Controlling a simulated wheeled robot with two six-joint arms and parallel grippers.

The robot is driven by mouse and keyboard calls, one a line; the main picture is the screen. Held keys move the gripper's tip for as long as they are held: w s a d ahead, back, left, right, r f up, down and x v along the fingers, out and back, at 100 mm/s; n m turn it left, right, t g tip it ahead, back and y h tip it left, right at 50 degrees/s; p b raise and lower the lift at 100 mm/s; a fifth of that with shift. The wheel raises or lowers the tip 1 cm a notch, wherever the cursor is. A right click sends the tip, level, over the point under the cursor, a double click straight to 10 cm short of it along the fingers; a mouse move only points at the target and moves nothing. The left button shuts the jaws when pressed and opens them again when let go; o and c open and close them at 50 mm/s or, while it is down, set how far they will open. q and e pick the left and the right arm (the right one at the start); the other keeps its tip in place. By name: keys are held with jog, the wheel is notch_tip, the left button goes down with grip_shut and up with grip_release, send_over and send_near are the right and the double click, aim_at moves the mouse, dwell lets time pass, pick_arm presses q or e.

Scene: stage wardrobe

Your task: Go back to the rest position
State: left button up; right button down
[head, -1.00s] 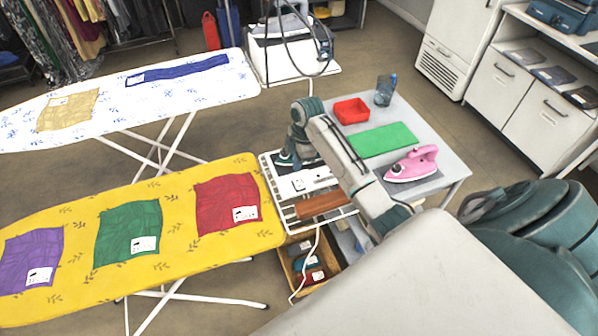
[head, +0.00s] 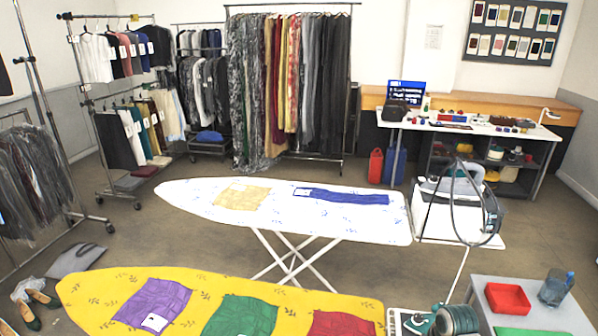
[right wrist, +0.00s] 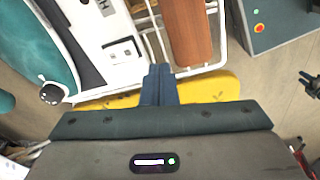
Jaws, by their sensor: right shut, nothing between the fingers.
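My right gripper (right wrist: 160,85) is shut and empty in the right wrist view, its fingertips together above the edge of a white wire rack (right wrist: 145,24). A teal iron (right wrist: 45,45) lies left of the fingertips, and a brown wooden block (right wrist: 190,30) lies to their upper right. My left gripper does not show in the head view.
The yellow ironing board (head: 85,290) holds purple, green and red cloths. The white board (head: 180,192) behind it holds tan and blue cloths.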

jog(key=s+a+r+m+t+h, duration=0.15)
jog(key=s+m, duration=0.25)
jog(key=s, duration=0.5)
jog(key=s+a+r+m, duration=0.3)
jog(key=s+m, duration=0.1)
jog(key=s, duration=0.4)
jog(key=s+a+r+m+t, duration=0.15)
jog(key=s+m, duration=0.25)
jog(key=s, duration=0.5)
notch_tip(320, 180, down, 37)
jog(key=d+g+b, duration=0.2)
jog(key=d+b, duration=0.1)
jog(key=b, duration=0.2)
jog(key=s+f+b, duration=0.3)
jog(key=s+f, duration=1.5)
jog(key=f, duration=0.2)
jog(key=shift+s+d+f+g, duration=0.25)
jog(key=shift+s+f+g, duration=0.05)
jog(key=shift+f, duration=0.1)
